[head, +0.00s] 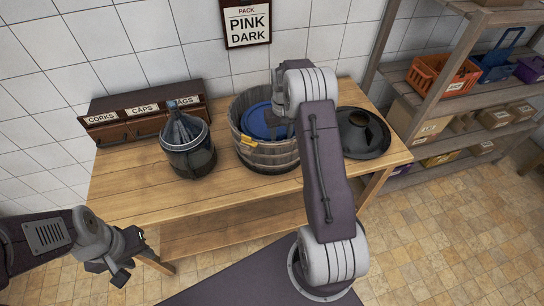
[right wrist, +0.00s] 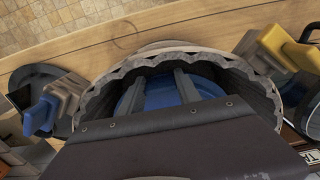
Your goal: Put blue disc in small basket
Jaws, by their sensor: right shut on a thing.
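The blue disc (head: 262,121) is inside a wide round basket (head: 268,156) with pale, stave-like walls, at the middle of the table. My right gripper (right wrist: 160,82) reaches down into this basket and is shut on the blue disc, which also shows between and around its fingers in the right wrist view (right wrist: 160,98). My right arm hides part of the basket and disc. A smaller dark container (head: 188,150) with a glassy, bottle-like top stands left of the basket; I cannot tell if it is a basket. My left gripper (head: 108,270) is open and empty, low at the left, away from the table.
A dark round lid-like piece (head: 362,135) lies right of the basket. Shelves (head: 470,95) with bins stand at right. The table's front left is clear.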

